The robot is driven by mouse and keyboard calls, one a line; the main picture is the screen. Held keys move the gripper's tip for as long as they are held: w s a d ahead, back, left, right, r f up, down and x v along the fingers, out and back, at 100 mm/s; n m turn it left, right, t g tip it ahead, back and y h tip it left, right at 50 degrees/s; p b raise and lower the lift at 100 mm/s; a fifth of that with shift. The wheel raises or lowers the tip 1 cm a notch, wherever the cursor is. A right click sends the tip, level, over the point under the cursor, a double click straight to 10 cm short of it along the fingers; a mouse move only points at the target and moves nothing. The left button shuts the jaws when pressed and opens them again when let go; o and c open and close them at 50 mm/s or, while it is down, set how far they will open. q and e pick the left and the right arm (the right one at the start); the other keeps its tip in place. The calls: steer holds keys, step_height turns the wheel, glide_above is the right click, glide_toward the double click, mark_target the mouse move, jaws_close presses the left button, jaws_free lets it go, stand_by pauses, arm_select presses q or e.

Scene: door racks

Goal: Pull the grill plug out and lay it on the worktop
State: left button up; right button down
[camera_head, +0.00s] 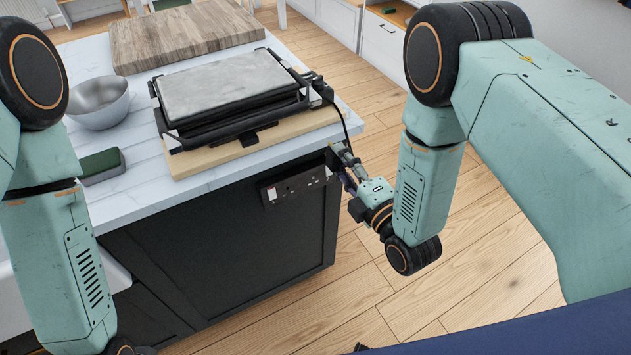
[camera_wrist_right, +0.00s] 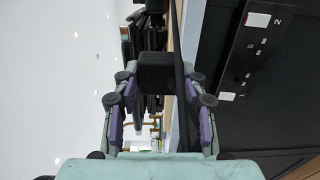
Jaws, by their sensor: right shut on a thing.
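My right gripper (camera_head: 343,163) is beside the right corner of the island. It is shut on the black grill plug (camera_wrist_right: 168,72), which sits between the fingertips in the right wrist view. In that view the plug is clear of the socket panel, which lies to its right. The dark cord runs past the plug. The grill (camera_head: 235,90) stands on a wooden board on the white worktop (camera_head: 225,178). The socket panel (camera_head: 296,187) is on the island's dark side. In the head view the gripper mostly hides the plug. My left gripper is not clearly visible.
A metal bowl (camera_head: 99,101), a green-topped block (camera_head: 101,165) and a large wooden chopping board (camera_head: 185,38) are on the worktop. Bare worktop lies in front of the grill's board. Wooden floor (camera_head: 480,245) is open to the right of the island.

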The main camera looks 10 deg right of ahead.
step_height(320, 180, up, 3)
steer(key=shift+f+p, duration=0.1)
steer(key=shift+p, duration=0.85)
